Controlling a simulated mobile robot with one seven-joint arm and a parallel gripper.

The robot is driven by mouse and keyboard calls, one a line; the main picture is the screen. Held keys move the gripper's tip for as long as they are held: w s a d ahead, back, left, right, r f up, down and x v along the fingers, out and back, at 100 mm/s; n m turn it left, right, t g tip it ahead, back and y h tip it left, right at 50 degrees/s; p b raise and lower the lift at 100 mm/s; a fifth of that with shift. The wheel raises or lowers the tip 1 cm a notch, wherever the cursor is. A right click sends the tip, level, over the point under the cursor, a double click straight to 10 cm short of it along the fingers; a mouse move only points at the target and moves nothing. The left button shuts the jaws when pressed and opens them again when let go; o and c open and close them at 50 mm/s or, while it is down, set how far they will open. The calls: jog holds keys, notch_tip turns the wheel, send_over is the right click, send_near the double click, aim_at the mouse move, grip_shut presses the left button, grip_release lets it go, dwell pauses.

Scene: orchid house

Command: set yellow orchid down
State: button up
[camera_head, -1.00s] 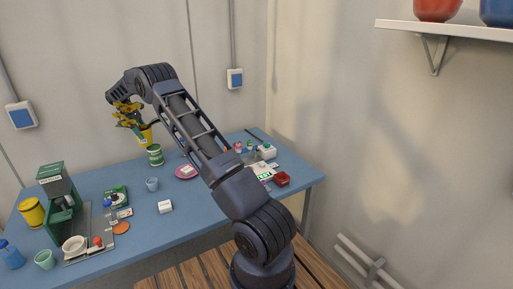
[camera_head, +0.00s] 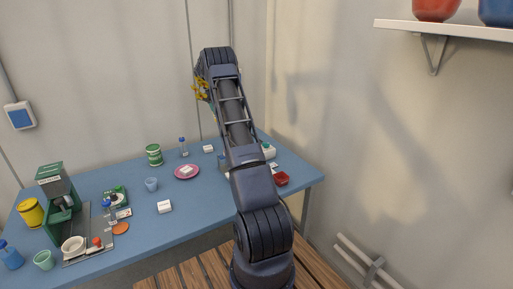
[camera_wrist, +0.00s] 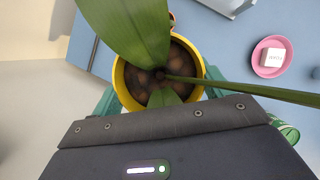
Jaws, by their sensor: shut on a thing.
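The yellow orchid is in my gripper (camera_wrist: 160,92). In the wrist view its yellow pot (camera_wrist: 124,84) sits between the teal fingers, with broad green leaves (camera_wrist: 130,30) rising over brown potting bark. The fingers are shut on the pot. In the head view only yellow blooms (camera_head: 200,88) show, left of my arm's far end; my arm hides the pot and most of the gripper. The blue table (camera_wrist: 215,45) shows beyond the pot in the wrist view. I cannot tell the gap between pot and table.
A red box (camera_head: 282,179) lies near the right edge. The table's middle front has free room.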

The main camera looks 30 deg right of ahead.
jog(key=s+d+r+m, duration=0.1)
jog(key=s+d, duration=0.2)
jog(key=d, duration=0.3)
jog(key=s+d+r+m+y, duration=0.1)
jog(key=s+d, duration=0.2)
jog(key=d, duration=0.3)
jog(key=s+d+r+m, duration=0.1)
jog(key=s+d, duration=0.2)
jog(key=d, duration=0.4)
jog(key=shift+g, duration=0.3)
notch_tip(320, 180, down, 20)
jog(key=shift+s+a+f, duration=0.1)
jog(key=shift+a+f, duration=0.05)
jog(key=shift+f, duration=0.15)
jog(key=o, duration=1.3)
jog(key=shift+c, duration=0.2)
